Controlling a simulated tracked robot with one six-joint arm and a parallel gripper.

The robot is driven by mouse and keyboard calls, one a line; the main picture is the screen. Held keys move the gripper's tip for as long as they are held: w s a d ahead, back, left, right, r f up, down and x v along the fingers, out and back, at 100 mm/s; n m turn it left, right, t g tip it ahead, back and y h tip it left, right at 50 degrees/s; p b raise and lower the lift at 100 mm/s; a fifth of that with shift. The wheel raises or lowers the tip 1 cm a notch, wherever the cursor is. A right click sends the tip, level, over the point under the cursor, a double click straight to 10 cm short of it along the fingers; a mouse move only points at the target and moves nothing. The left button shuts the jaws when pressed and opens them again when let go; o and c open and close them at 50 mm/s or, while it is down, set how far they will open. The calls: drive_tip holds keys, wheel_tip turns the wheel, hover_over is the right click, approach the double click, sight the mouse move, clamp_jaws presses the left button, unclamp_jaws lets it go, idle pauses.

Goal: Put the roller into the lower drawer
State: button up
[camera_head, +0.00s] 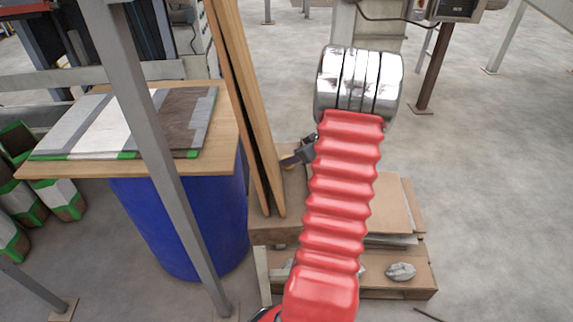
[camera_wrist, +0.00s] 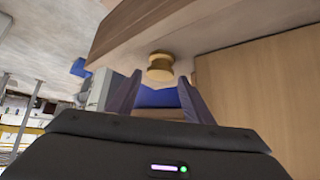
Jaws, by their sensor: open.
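My gripper (camera_head: 292,160) is open beside a wooden stand in the head view, partly hidden by my red arm. In the wrist view, my gripper's two fingers (camera_wrist: 160,77) point at a round, tan, knob-like piece (camera_wrist: 160,66) on the underside or face of a wooden edge. It lies between or just beyond the fingertips; I cannot tell if they touch. A low wooden, drawer-like tray (camera_head: 400,292) with a grey crumpled lump (camera_head: 401,271) shows at the stand's lower right; I cannot tell if it is the lower drawer. I cannot make out the roller.
Tall wooden boards (camera_head: 243,100) stand upright just left of my gripper. A blue drum (camera_head: 190,225) bears a wooden top (camera_head: 222,150) with flat bags, behind a grey post (camera_head: 150,130). Flat cardboard sheets (camera_head: 398,205) lie right of my arm.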

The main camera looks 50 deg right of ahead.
drive_tip(key=shift+x, duration=2.2)
drive_tip(key=shift+s, duration=0.1)
drive_tip(key=shift+c, duration=0.5)
drive_tip(key=c, duration=0.9)
drive_tip(key=shift+r, duration=0.1)
wheel_tip(320, 180, up, 10)
drive_tip(key=shift+f, duration=0.1)
